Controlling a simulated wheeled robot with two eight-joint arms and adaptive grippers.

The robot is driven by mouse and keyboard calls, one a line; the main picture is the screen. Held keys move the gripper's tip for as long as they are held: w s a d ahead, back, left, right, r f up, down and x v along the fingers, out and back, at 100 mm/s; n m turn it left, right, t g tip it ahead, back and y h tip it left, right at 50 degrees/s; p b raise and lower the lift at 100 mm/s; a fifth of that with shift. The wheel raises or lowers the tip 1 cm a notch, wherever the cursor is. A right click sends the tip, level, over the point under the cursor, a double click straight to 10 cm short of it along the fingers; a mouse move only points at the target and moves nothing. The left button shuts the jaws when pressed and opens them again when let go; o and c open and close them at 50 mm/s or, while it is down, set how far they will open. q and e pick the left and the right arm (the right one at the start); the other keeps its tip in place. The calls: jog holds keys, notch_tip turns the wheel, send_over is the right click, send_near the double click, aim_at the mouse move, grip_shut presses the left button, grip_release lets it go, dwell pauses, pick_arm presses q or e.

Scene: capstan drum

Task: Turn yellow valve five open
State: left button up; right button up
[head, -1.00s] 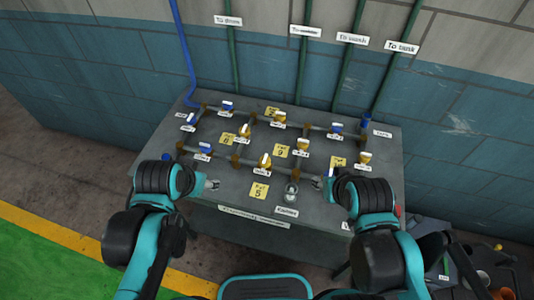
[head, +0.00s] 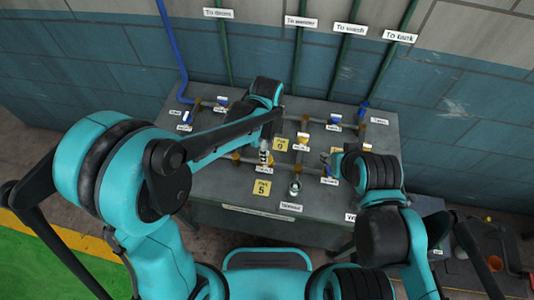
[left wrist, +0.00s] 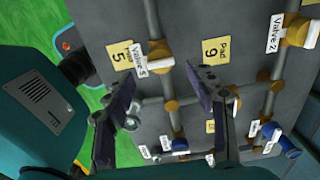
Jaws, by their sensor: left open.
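Valve 5 has a gold body (left wrist: 158,52) and a pale handle in the left wrist view, beside its "Valve 5" label (left wrist: 139,60). The yellow "Pad 5" card (head: 261,187) lies just in front of it on the table. My left gripper (left wrist: 162,78) is open, its fingers spread on either side of the space by the valve's handle; I see no contact. In the head view my left gripper (head: 265,146) reaches down over valve 5, which it mostly hides. My right gripper (head: 326,158) is small there, near the front right pipe; its jaw state is unclear.
The grey table (head: 230,200) carries a grid of pipes with several other valves, including valve 2 (left wrist: 298,32). A "Pad 9" card (left wrist: 214,50) lies close by. Blue-handled valves (head: 334,124) stand at the right. A round metal fitting (head: 295,187) stands near the front.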

pick_arm(q)
notch_tip(320, 180, down, 5)
jog(key=shift+f+b, duration=0.1)
jog(key=shift+b, duration=0.5)
jog(key=shift+c, duration=0.2)
jog(key=c, duration=1.1)
